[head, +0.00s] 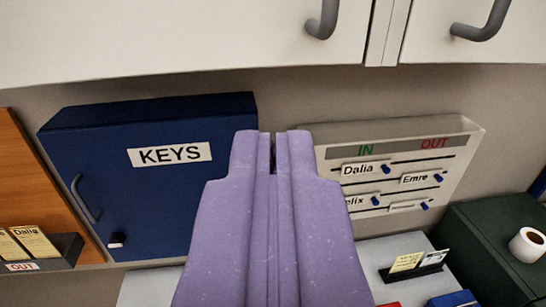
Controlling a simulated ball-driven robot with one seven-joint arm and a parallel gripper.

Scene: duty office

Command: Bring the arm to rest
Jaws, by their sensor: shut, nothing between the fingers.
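My gripper (273,140) is purple and reaches up from the bottom middle of the head view. Its two fingers are together with nothing between them. It points at the wall between a blue key cabinet and an in/out board, and it hides part of both. The rest of my arm is not in view.
The blue KEYS cabinet (150,205) is closed at left. The IN/OUT name board (455,150) hangs at right. White overhead cupboards (180,40) with grey handles run above.

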